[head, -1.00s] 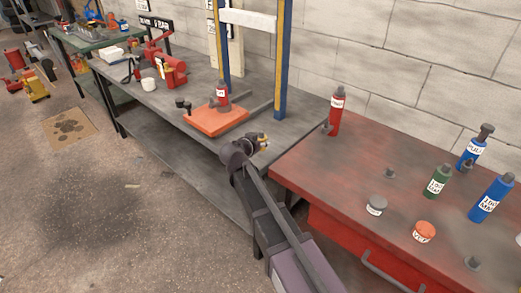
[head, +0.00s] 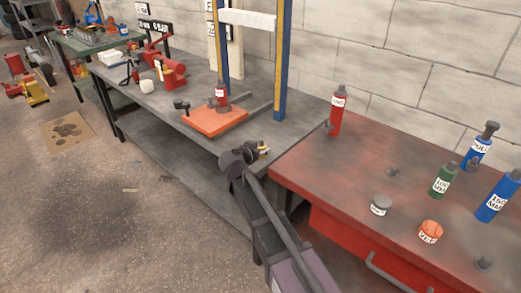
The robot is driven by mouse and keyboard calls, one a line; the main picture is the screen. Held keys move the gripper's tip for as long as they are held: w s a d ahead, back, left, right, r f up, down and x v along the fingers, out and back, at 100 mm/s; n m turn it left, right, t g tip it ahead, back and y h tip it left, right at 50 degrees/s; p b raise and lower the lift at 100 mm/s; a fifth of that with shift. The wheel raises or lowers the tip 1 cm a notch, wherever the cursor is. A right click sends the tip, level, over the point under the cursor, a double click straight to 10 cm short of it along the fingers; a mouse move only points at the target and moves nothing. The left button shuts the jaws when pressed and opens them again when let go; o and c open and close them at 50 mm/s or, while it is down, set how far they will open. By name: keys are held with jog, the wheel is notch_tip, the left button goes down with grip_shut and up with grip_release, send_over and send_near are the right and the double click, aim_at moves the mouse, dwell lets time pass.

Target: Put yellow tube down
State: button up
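The tube is over the front right part of the grey bench (head: 185,112), near the gap to the red bench. I cannot tell whether it touches the bench top.
A blue-posted frame (head: 281,75) rises from the grey bench, with an orange plate (head: 213,122) bearing a red bottle (head: 220,91). The red bench (head: 345,170) holds a red bottle (head: 338,108), a green bottle (head: 442,180), blue bottles and small tubs.

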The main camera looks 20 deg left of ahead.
jog(key=o, duration=0.4)
jog(key=shift+c, duration=0.2)
jog(key=shift+r, duration=0.15)
jog(key=p+v, duration=0.5)
jog(key=v, duration=0.7)
dwell(0.4)
